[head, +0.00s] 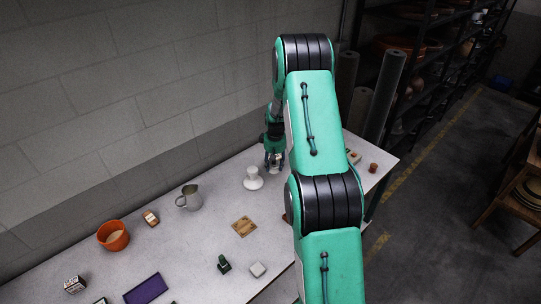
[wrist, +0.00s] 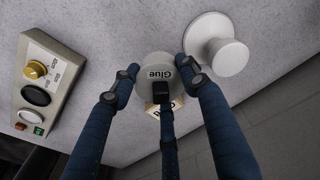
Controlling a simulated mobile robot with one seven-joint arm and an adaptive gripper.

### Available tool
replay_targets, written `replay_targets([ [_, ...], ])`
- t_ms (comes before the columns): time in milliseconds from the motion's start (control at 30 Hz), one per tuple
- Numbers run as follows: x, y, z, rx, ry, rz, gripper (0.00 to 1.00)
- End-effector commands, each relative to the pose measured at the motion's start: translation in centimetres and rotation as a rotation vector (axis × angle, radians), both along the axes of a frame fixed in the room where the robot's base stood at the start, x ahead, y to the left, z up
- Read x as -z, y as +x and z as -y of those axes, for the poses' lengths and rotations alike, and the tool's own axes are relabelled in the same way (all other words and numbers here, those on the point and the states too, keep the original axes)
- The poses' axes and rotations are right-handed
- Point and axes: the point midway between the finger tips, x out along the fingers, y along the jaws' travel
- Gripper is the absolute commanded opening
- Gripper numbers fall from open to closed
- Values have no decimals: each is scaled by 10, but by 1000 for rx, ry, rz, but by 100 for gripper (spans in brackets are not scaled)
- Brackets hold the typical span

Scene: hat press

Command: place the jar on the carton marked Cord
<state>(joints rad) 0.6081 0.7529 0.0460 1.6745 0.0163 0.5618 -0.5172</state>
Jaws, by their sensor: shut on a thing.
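My gripper (wrist: 160,76) is shut on a pale grey jar marked Glue (wrist: 157,65). The fingers stand around the jar's sides. A tan carton (wrist: 151,108) with partly hidden dark letters shows behind the jar and a finger; its full label cannot be read. The jar overlaps the carton in the wrist view, and I cannot tell whether they touch. In the head view my gripper (head: 274,160) is low over the far part of the table, and the carton is not clearly visible there.
A white spool-shaped stand (wrist: 229,55) is close to the right of my gripper. A control box (wrist: 44,85) with knobs and buttons lies to the left. On the table (head: 180,238) are a metal pitcher (head: 189,198), an orange pot (head: 113,236) and a wooden plaque (head: 244,226).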

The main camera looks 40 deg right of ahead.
Motion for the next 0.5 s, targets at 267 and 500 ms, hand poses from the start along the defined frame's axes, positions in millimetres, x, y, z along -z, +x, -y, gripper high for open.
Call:
replay_targets([
  [267,3,34,23,0,-1,1,0],
  [500,7,62,41,0,-1,2,0],
])
